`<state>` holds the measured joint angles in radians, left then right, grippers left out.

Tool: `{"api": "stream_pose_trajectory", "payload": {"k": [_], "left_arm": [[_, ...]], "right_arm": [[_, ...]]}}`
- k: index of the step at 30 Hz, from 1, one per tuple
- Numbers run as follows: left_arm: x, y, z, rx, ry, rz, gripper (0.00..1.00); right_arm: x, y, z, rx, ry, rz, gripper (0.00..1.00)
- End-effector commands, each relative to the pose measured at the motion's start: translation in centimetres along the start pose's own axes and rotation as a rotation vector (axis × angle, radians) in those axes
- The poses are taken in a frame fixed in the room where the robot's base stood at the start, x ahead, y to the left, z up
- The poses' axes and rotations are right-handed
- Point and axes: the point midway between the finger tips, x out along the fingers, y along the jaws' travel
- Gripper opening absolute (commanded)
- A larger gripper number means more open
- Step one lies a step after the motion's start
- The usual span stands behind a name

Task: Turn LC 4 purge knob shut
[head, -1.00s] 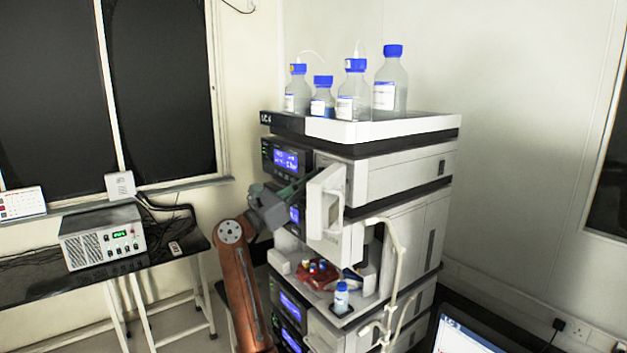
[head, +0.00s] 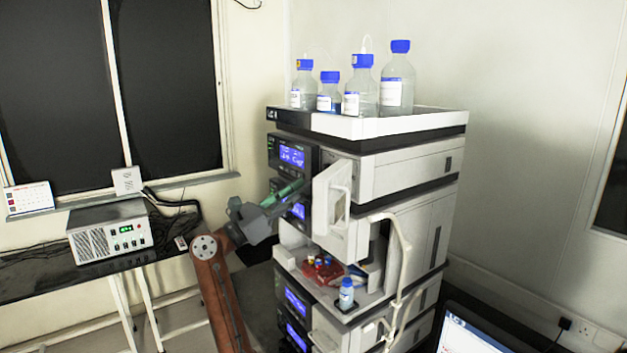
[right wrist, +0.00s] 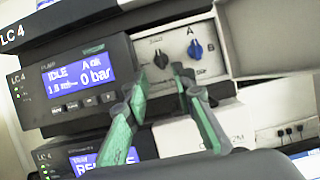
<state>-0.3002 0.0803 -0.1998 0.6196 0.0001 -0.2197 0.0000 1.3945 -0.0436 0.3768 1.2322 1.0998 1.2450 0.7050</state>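The LC 4 pump module (right wrist: 85,78) shows a lit display reading IDLE and 0 bar in the right wrist view. Right of the display, its light panel carries a black knob (right wrist: 160,59) and a blue knob (right wrist: 195,49) with letters A and B beside it. I cannot read which one is marked purge. My right gripper (right wrist: 160,76) is open, its green fingers apart and empty, below and in front of the black knob. In the head view, the right gripper (head: 292,190) is left of the stack's open door (head: 331,210); the knobs are hidden there. My left gripper is not in view.
Several blue-capped bottles (head: 397,80) stand on the tray atop the stack. The open door juts out beside the gripper. Below are an open bay with a small bottle (head: 346,294) and pale tubing (head: 400,250). A bench with a power unit (head: 110,240) is at left.

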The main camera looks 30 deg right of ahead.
Motion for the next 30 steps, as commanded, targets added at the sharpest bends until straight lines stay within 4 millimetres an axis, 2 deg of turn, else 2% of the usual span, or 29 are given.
{"api": "stream_pose_trajectory", "payload": {"k": [3,9,26,28,30], "left_arm": [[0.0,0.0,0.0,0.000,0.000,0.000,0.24],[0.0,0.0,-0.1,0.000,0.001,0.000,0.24],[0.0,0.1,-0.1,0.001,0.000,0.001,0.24],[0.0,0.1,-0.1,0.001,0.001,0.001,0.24],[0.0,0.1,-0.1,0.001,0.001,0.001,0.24]], "right_arm": [[-2.3,0.1,0.0,-0.001,0.001,0.002,0.24],[-4.6,0.0,0.0,0.001,0.001,0.001,0.24],[-5.0,0.0,-0.1,-0.001,0.000,0.000,0.24],[-5.1,0.3,-0.5,-0.017,-0.011,0.003,0.24],[-5.4,1.1,-1.7,-0.070,-0.048,0.015,0.24]]}}
